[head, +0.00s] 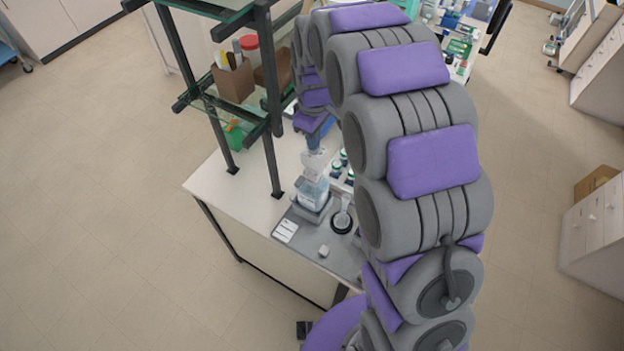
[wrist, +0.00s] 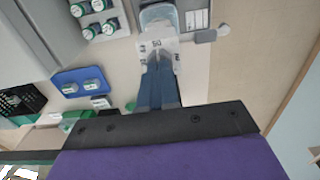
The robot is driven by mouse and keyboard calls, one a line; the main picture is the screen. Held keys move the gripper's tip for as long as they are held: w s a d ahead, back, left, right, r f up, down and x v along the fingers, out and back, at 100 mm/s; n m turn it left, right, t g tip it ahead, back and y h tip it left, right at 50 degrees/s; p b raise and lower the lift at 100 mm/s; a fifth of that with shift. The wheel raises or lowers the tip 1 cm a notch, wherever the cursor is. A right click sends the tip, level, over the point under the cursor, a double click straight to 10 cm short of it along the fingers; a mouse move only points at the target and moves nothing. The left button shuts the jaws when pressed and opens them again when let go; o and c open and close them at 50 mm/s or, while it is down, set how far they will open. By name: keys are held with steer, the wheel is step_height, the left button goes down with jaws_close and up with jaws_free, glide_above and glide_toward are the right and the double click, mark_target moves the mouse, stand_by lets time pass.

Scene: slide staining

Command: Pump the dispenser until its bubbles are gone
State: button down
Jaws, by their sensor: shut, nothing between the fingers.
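The dispenser (head: 313,195) is a clear bottle with pale blue liquid and a white top, standing upright on a grey base on the bench. My gripper (head: 313,146) is shut and empty, pointing down right above the dispenser's white top (head: 314,163). In the wrist view, the blue fingers (wrist: 158,85) reach the pale top plate with printed marks (wrist: 157,48); I cannot tell whether they touch it. Part of the dispenser body (wrist: 158,13) shows beyond the plate. Bubbles are too small to make out in either view.
A clear vessel on a round black base (head: 342,222) stands close right of the dispenser. A white label card (head: 286,231) and small white block (head: 323,250) lie on the grey mat. A shelf post (head: 271,165) rises at left. Capped vials (wrist: 91,31) and a blue tray (wrist: 66,78) sit nearby.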

stand_by(0.6)
steer(key=shift+r+p, duration=0.65)
steer(key=shift+r, duration=2.15)
step_height(320, 180, up, 5)
steer(key=shift+p, duration=0.6)
steer(key=s+d+f+m+b, duration=0.3)
steer(key=s+f+b, duration=0.3)
steer(key=s, duration=0.6)
steer(key=s+d+f+m+g+b, duration=0.1)
steer(key=s+d+f+m+b, duration=0.3)
steer(key=s, duration=0.8)
steer(key=s+d+f+m+b, duration=0.3)
steer(key=s+f+b, duration=0.5)
steer(key=s, duration=0.4)
steer(key=shift+d+m+g+b, duration=0.4)
steer(key=shift+m+b, duration=0.15)
steer(key=shift+m, duration=0.05)
